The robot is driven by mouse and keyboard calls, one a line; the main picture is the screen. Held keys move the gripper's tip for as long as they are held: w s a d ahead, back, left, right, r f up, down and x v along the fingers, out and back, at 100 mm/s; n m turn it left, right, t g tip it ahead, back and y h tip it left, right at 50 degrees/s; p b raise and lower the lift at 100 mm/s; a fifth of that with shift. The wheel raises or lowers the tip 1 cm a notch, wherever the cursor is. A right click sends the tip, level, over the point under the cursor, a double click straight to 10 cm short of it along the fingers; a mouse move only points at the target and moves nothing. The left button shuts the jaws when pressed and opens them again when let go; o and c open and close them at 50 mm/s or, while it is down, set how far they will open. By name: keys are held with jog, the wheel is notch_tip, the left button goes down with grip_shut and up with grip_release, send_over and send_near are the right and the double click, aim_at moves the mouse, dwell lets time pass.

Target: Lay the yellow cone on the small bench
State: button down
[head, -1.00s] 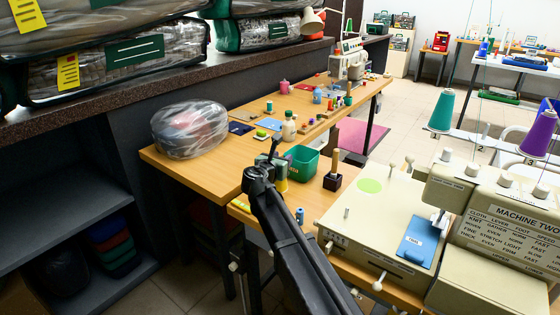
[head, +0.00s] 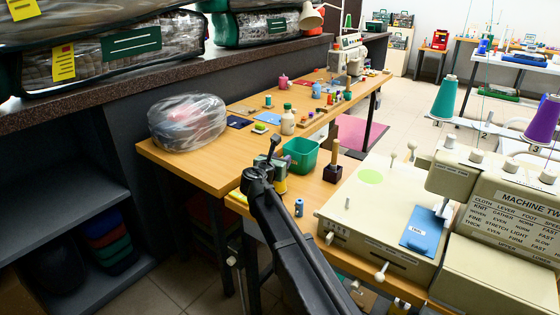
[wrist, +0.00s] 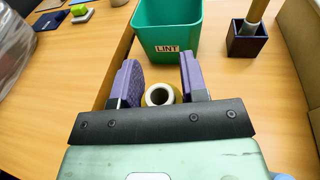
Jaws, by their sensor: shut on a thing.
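The yellow cone (wrist: 159,95) shows in the wrist view as a yellow ring with a pale, hollow end, between the purple fingers. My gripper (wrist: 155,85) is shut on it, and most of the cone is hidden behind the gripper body. In the head view my gripper (head: 274,178) is over the near wooden surface, just in front of the green bin. A light wooden work surface (head: 318,190) there holds the bin; I cannot tell whether it is the small bench.
The green LINT bin (head: 301,154) stands close beyond my gripper, with a dark block holding a wooden handle (head: 333,172) to its right. A blue spool (head: 298,207) stands nearby. The cream sewing machine (head: 370,215) is at right, a bagged bundle (head: 187,123) at left.

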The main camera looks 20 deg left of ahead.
jog(key=shift+f+b, duration=0.45)
jog(key=shift+f, duration=0.05)
jog(key=c, duration=0.6)
grip_release()
jog(key=shift+o, duration=0.6)
jog(key=o, duration=0.5)
jog(key=shift+r, duration=0.1)
jog(key=s+r+p, duration=0.1)
jog(key=s+p, duration=0.1)
jog(key=s, duration=0.1)
jog(key=s+r+p, duration=0.1)
jog(key=s, duration=0.1)
jog(key=shift+a+r, duration=0.25)
jog(key=shift+r, duration=0.1)
